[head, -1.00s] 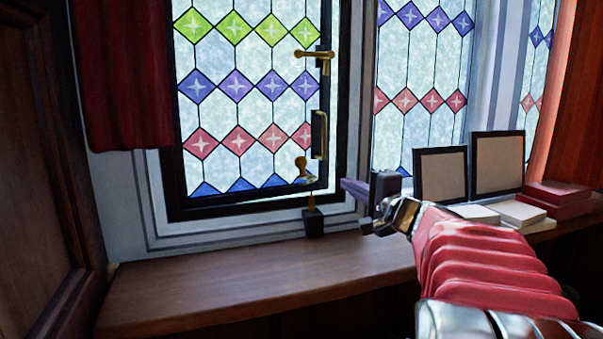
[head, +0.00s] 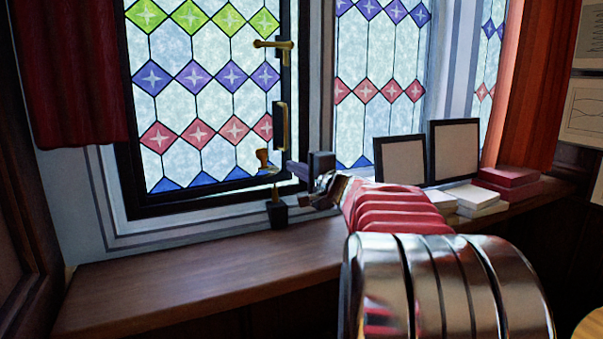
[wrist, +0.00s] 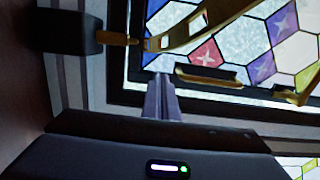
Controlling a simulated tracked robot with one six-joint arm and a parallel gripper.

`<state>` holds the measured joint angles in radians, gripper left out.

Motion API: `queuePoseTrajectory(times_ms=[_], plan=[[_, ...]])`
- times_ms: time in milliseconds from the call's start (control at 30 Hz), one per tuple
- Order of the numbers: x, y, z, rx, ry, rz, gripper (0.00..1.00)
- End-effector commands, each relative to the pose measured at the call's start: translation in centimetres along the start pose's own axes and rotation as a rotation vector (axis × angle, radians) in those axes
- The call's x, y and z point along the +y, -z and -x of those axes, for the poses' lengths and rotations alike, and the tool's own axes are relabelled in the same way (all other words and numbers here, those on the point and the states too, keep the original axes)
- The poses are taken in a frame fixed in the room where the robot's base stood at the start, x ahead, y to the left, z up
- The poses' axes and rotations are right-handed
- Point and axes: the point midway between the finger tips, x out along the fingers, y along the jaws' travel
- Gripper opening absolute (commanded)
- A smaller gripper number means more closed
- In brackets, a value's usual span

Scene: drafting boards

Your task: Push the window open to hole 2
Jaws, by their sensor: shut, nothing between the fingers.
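The stained-glass window (head: 200,95) has a black frame and appears closed or nearly so; I cannot tell exactly. It carries a brass latch handle (head: 272,44) and a dark pull (head: 279,125). A brass stay bar with holes (wrist: 205,32) crosses the top of the wrist view. A brass pin (wrist: 118,38) projects from a black block (wrist: 70,32), which stands on the sill in the head view (head: 277,214). The pin's tip is near the bar's end; I cannot tell if it sits in a hole. My gripper (head: 298,169) is shut and empty, beside the window's lower right corner; its fingers (wrist: 159,98) point towards the frame.
The wooden sill (head: 190,270) is clear at left. Two framed panels (head: 400,160), white stacks (head: 473,198) and red boxes (head: 508,180) stand on its right part, near my arm. A red curtain (head: 75,80) hangs at left, an orange one (head: 525,85) at right.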

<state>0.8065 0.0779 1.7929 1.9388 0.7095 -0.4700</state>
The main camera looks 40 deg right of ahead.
Motion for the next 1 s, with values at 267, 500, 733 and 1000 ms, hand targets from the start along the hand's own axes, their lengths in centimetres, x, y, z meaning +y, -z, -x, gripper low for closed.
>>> queuePoseTrajectory(times_ms=[267,500,733,1000], plan=[[0.1,-0.1,-3.8,-0.002,0.0,0.0,0.0],[0.0,-0.1,-5.5,-0.001,0.0,0.0,0.0],[0.0,0.1,-5.6,0.001,0.0,0.0,0.0],[-0.1,-0.2,-6.1,-0.013,0.001,0.001,0.0]])
